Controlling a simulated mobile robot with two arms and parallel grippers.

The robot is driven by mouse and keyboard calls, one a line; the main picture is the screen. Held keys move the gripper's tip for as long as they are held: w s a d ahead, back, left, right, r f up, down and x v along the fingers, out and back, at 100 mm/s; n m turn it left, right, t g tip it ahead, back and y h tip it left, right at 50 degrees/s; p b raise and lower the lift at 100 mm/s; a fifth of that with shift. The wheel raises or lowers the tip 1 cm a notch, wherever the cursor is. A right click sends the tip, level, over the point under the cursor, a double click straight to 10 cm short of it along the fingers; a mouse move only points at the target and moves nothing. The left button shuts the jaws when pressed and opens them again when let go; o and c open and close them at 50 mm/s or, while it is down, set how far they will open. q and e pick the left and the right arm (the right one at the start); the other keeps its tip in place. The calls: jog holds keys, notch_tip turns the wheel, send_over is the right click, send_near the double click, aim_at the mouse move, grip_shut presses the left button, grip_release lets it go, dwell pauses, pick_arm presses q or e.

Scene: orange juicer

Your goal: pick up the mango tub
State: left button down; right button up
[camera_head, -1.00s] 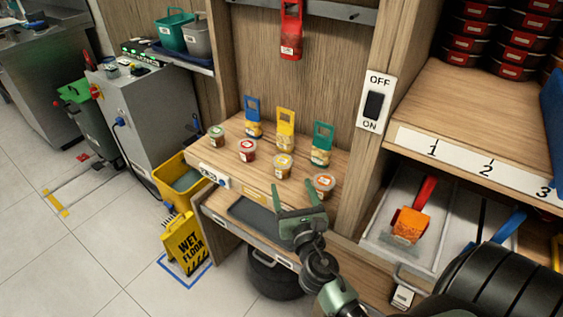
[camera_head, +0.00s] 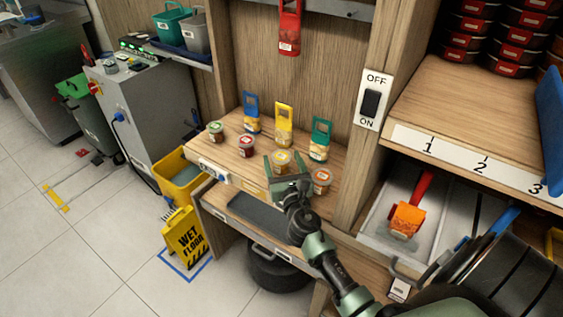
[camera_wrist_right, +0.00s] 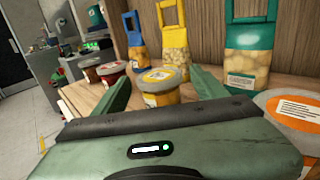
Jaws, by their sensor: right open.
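Small lidded tubs stand on the wooden shelf. The yellow-lidded tub (camera_head: 281,157), which I take for the mango tub, is upright in the middle of the front tubs; its label is too small to read. My right gripper (camera_head: 282,160) is open, with one finger on each side of this tub's view. In the right wrist view the tub (camera_wrist_right: 159,77) shows between the two open fingers (camera_wrist_right: 160,78), its lower part hidden by the gripper body. I cannot tell whether the fingers touch it. My left gripper is not in view.
An orange-lidded tub (camera_head: 321,177) stands close on the right, a red-lidded tub (camera_head: 247,144) and a green-lidded tub (camera_head: 215,130) to the left. Blue (camera_head: 251,117), yellow (camera_head: 284,122) and green-handled (camera_head: 319,139) packs stand behind. A dark tray (camera_head: 247,213) lies below the shelf.

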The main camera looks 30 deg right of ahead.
jog(key=c, duration=1.3)
